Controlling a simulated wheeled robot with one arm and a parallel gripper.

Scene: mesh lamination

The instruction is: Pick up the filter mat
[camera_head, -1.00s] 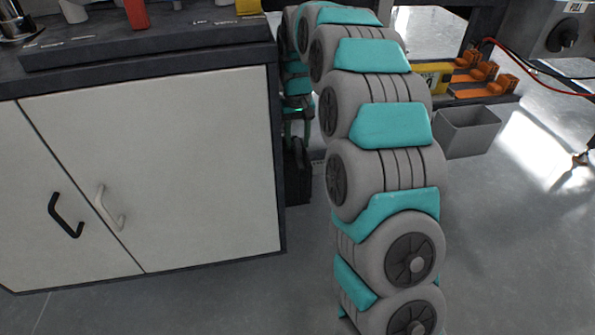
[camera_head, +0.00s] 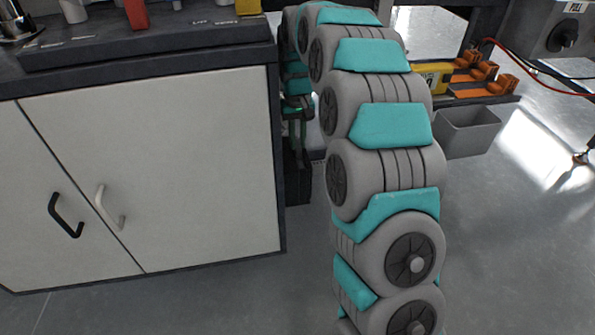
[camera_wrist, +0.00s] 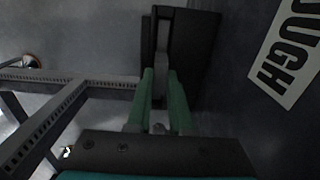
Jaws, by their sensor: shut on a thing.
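My gripper (camera_head: 301,138) is low in the gap right of the white cabinet, largely behind my own arm in the head view. In the wrist view its two green fingers (camera_wrist: 162,92) are shut on a thin grey piece, which I take to be the filter mat (camera_wrist: 162,62). The piece stands on edge in or against a dark box-like holder (camera_wrist: 195,60). The holder shows as a black shape (camera_head: 297,182) below the fingers in the head view. The mat's full outline is hidden.
The white cabinet (camera_head: 150,175) with a dark worktop stands close left of my gripper. A grey bin (camera_head: 468,133) and orange holders (camera_head: 485,78) are to the right. In the wrist view, a slotted metal frame (camera_wrist: 60,90) lies left and a lettered sign (camera_wrist: 288,55) right.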

